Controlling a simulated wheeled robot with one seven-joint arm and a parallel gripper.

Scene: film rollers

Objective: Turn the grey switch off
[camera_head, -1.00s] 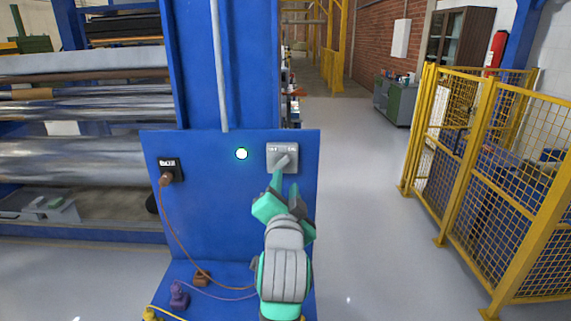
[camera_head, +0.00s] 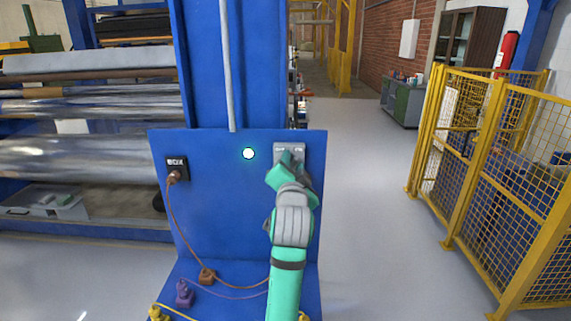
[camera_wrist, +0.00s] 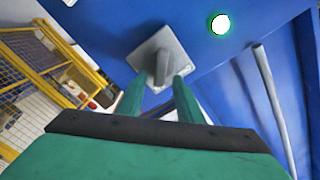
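The grey switch (camera_head: 289,148) is a small plate on the upper right of a blue panel (camera_head: 222,220). My gripper (camera_head: 289,160) is in front of it and hides its lower part in the head view. In the wrist view the switch plate (camera_wrist: 148,50) shows with a grey lever (camera_wrist: 161,68). My two green fingers (camera_wrist: 158,98) are apart, with their tips at either side of the lever's end. I cannot tell whether they touch it. A lit lamp (camera_head: 248,153) with a green rim glows left of the switch; it also shows in the wrist view (camera_wrist: 220,24).
A black socket (camera_head: 177,168) with an orange plug and cable is on the panel's left. Orange, purple and yellow plugs (camera_head: 184,292) lie on the ledge below. A yellow mesh fence (camera_head: 500,170) stands to the right, with clear floor (camera_head: 370,200) between.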

